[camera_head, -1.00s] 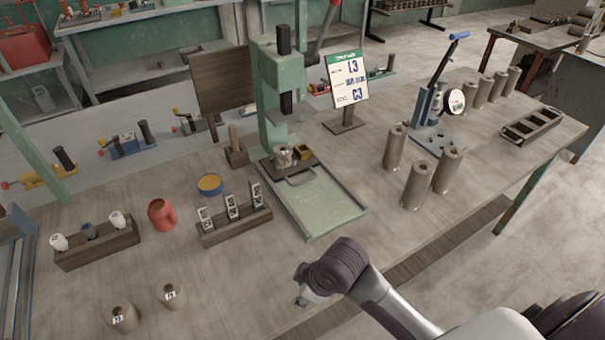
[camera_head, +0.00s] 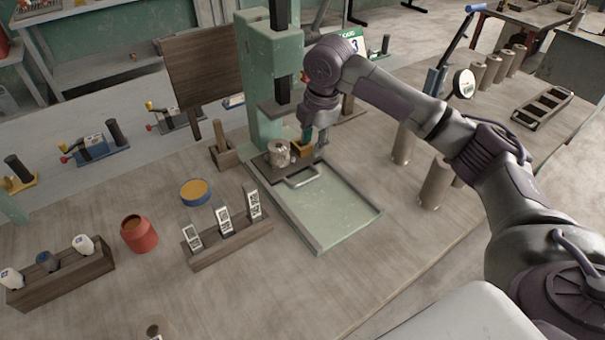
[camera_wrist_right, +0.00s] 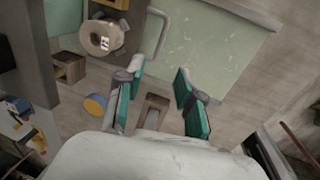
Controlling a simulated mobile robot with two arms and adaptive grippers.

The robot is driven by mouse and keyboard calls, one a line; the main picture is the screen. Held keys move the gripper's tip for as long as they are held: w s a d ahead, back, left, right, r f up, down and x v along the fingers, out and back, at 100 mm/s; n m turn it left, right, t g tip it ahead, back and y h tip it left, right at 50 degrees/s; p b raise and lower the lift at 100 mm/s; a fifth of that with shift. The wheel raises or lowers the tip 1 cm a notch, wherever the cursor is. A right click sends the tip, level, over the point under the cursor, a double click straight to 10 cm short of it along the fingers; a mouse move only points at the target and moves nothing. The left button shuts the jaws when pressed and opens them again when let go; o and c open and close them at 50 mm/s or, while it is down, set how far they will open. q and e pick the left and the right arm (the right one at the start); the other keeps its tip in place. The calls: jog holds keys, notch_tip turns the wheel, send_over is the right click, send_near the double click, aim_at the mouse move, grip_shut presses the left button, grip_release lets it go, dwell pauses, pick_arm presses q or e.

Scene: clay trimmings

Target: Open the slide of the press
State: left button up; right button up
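The green press (camera_head: 262,75) stands at the back of the bench, with a pale green tray (camera_head: 335,212) in front of its column. The dark slide (camera_head: 272,171) lies at the tray's back end, under the ram, with a metal bar handle (camera_head: 303,180) on its front. The handle also shows in the wrist view (camera_wrist_right: 160,32). A grey cylindrical piece (camera_head: 278,153) and a small brass-coloured block (camera_head: 301,149) sit on the slide. My right gripper (camera_wrist_right: 156,95) is open and empty, its teal pads apart; it hangs close to the block and handle, apart from the handle in the wrist view. My left gripper is out of view.
A wooden rack with labelled tags (camera_head: 228,240), a yellow-topped tin (camera_head: 195,191) and a red mug (camera_head: 138,233) stand left of the tray. Grey cylinders (camera_head: 435,185) stand to the right, partly behind my arm. The bench in front of the tray is clear.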

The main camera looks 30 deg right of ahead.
aim_at(305, 180)
jog(key=f, duration=0.4)
jog(key=w+f, duration=0.1)
jog(key=f, duration=0.3)
jog(key=w+f+p, duration=0.1)
jog(key=f, duration=0.3)
jog(key=shift+a+f, duration=0.25)
jog(key=shift+w+f, duration=0.1)
jog(key=shift+f, duration=0.25)
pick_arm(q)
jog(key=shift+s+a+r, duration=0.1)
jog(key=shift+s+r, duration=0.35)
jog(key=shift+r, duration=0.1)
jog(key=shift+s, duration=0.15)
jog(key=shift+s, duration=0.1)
pick_arm(e)
grip_shut()
